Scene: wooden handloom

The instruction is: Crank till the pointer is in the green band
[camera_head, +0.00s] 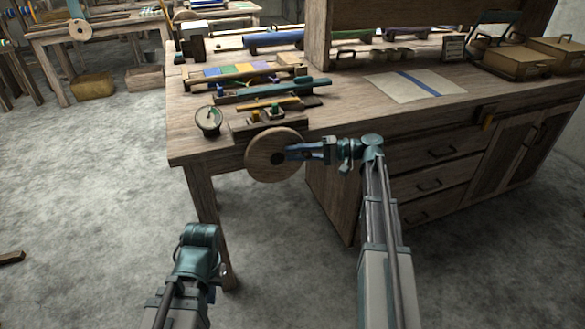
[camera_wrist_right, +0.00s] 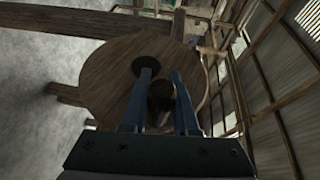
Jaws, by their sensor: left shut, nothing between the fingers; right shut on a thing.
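The round wooden crank wheel (camera_head: 263,165) stands at the front edge of the bench. It fills the middle of the right wrist view (camera_wrist_right: 115,75), with a dark hub near its top. My right gripper (camera_head: 292,152) is at the wheel's face, shut on the crank handle (camera_wrist_right: 161,95), which shows dark between the fingers. The round dial (camera_head: 208,121) lies on the bench left of the wheel; it has some green on its face, but the pointer's exact place is too small to tell. My left gripper (camera_head: 226,272) is low in front of the bench, shut and empty, away from the wheel.
A sheet with a blue stripe (camera_head: 415,86) lies to the right.

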